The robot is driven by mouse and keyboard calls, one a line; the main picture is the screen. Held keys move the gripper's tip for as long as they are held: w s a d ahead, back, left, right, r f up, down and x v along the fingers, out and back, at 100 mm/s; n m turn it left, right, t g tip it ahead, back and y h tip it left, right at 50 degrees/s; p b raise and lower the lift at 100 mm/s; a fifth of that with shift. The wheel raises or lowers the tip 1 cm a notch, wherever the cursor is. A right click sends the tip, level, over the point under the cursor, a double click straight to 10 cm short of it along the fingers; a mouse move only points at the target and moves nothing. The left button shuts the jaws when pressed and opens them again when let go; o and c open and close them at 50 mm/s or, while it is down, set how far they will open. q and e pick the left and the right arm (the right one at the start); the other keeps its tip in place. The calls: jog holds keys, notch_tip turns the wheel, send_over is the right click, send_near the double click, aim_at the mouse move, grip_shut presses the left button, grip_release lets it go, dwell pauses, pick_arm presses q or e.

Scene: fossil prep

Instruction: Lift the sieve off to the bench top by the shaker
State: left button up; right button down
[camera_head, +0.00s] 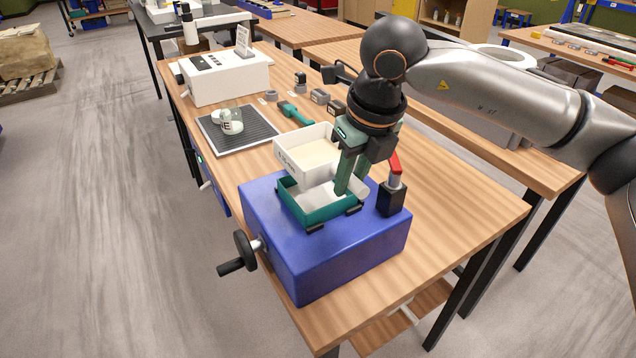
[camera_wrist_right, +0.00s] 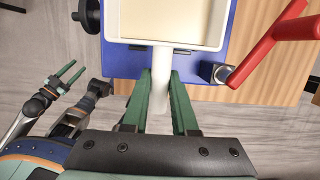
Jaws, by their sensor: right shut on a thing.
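The white sieve (camera_head: 290,168) is a square-framed tray with a pale beige inside, held above the blue shaker (camera_head: 335,255). My right gripper (camera_head: 346,185) is shut on the sieve's handle; in the right wrist view the white handle (camera_wrist_right: 160,90) runs between the green fingers. A green open-topped frame (camera_head: 322,214) with a pale inside sits on the shaker, and the sieve appears raised clear of it. My left gripper (camera_wrist_right: 64,76) shows only in the right wrist view, at the left, with its fingers apart and empty.
A red lever (camera_head: 395,163) on a black block stands close beside my right gripper. A crank (camera_head: 240,252) sticks out left of the shaker. Behind are a dark mat (camera_head: 258,135) with a jar, a white device (camera_head: 225,78) and small tools. Bare bench top (camera_head: 460,205) lies right of the shaker.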

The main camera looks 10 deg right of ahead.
jog(key=shift+w+a+p+v, duration=0.1)
jog(key=shift+w+p+v, duration=0.1)
jog(key=shift+p+v, duration=0.45)
jog(key=shift+w+a+p+v, duration=0.15)
jog(key=shift+p+v, duration=0.1)
jog(key=shift+v, duration=0.7)
jog(key=shift+w+d+p+v, duration=0.1)
jog(key=shift+w+p+v, duration=0.1)
jog(key=shift+p+v, duration=0.45)
jog(key=shift+r, duration=0.3)
